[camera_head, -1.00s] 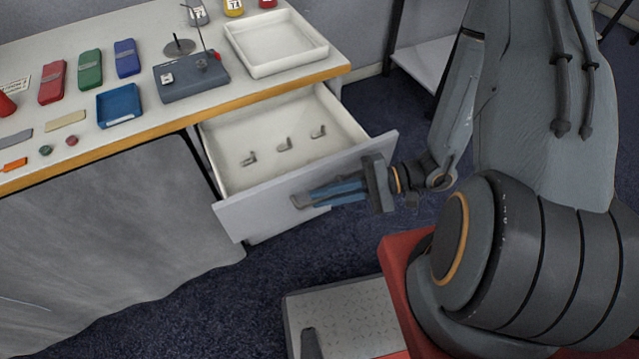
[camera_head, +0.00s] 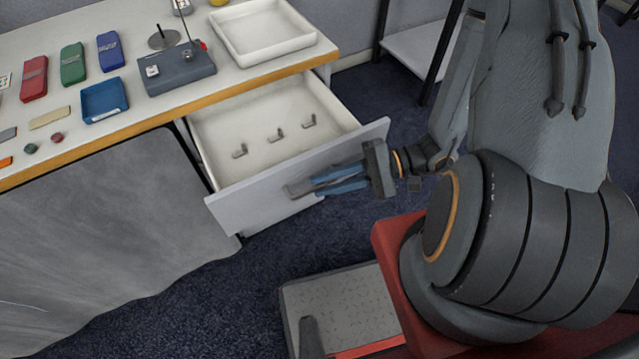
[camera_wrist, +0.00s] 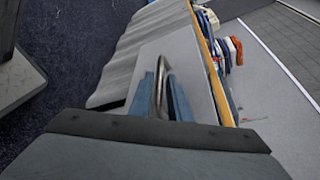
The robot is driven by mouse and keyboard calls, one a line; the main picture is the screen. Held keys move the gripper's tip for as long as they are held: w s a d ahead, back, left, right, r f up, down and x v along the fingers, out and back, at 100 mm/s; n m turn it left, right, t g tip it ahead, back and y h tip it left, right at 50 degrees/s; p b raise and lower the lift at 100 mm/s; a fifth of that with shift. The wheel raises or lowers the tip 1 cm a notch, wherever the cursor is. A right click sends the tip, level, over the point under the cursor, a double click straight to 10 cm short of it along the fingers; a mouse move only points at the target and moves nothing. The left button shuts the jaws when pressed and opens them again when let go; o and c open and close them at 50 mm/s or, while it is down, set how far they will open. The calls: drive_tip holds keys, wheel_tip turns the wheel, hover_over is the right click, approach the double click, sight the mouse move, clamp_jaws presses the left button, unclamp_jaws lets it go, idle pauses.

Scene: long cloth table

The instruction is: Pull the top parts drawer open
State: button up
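The top parts drawer (camera_head: 232,207) stands well open under the right end of the table, with several small grey metal parts lying apart on its pale floor. Its front panel also shows in the wrist view (camera_wrist: 190,48). My gripper (camera_head: 314,186) is at the drawer front, its blue fingers around the metal bar handle (camera_wrist: 161,88). In the wrist view (camera_wrist: 162,92) the handle lies between the two fingers, which look closed on it. The finger contact is partly hidden in the head view.
The white table (camera_head: 190,95) holds a white tray (camera_head: 262,32), a grey box with a thin rod (camera_head: 178,72), a blue tray (camera_head: 104,101) and red, green and blue cases. Grey cloth (camera_head: 110,220) hangs left of the drawer. Dark carpet lies below; a shelf (camera_head: 420,50) stands behind.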

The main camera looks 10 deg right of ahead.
drive_tip(key=v, duration=0.6)
drive_tip(key=shift+b, duration=0.3)
drive_tip(key=shift+a+r, duration=0.1)
drive_tip(key=s+d+r+n+g+h, duration=0.1)
drive_tip(key=s+r+n+g+h, duration=0.2)
drive_tip(key=r+n+g+h, duration=0.4)
drive_tip(key=w+r+t+h+p, duration=0.1)
drive_tip(key=w+r+t+h, duration=0.3)
drive_tip(key=r+t+h, duration=0.2)
wheel_tip(320, 180, up, 4)
drive_tip(key=h, duration=0.2)
drive_tip(key=shift+w+d+h, duration=0.3)
drive_tip(key=shift+w+d, duration=0.05)
drive_tip(key=shift+d, duration=0.05)
drive_tip(key=shift+r, duration=0.1)
idle(0.6)
